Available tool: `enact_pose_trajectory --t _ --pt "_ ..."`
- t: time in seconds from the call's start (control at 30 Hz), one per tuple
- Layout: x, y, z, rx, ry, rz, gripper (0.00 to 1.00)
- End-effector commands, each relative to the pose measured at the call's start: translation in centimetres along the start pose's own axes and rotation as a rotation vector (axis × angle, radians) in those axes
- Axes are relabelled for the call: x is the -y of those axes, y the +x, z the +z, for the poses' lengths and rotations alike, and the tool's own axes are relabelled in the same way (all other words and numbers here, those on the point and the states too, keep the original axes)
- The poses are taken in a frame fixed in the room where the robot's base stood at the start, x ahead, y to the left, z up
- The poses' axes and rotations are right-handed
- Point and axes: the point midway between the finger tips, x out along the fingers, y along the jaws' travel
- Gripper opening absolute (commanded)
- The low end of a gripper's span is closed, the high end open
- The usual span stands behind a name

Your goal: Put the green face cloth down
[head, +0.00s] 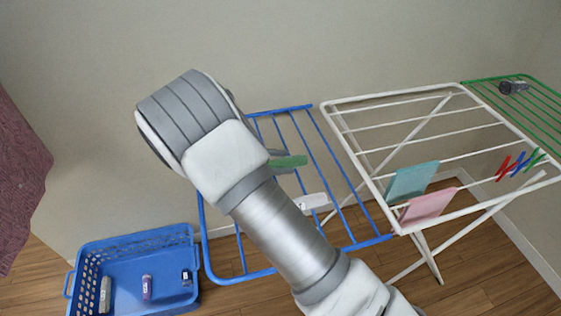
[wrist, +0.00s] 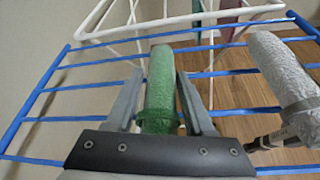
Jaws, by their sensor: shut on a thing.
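My gripper (wrist: 160,105) is shut on the green face cloth (wrist: 160,75), which looks rolled or folded into a narrow shape between the two fingers in the wrist view. In the head view the cloth (head: 289,162) shows as a small green piece beside my arm, in front of the blue rack (head: 312,141). My arm hides most of the gripper there. In the wrist view the blue bars (wrist: 88,87) lie behind and below the cloth. I cannot tell whether the cloth touches them.
A white drying rack (head: 395,93) holds a teal cloth (head: 411,182) and a pink cloth (head: 428,207). Coloured pegs (head: 519,164) and a dark item (head: 513,87) are further right. A white item (head: 311,201) is at the blue rack. A blue basket (head: 130,262) with small items stands lower left.

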Motion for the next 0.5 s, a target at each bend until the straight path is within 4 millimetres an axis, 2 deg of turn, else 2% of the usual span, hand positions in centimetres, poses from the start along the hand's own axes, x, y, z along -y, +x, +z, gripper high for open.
enact_pose_trajectory --t 0.2,0.23,0.37,0.5 --pt "0.09 0.16 -0.33 0.001 0.000 0.000 0.00" --pt "0.05 0.11 -0.22 0.000 0.000 0.000 0.58" --pt "0.05 0.10 -0.20 0.000 0.000 0.000 0.82" --pt "0.06 0.10 -0.20 0.000 0.000 0.000 0.83"
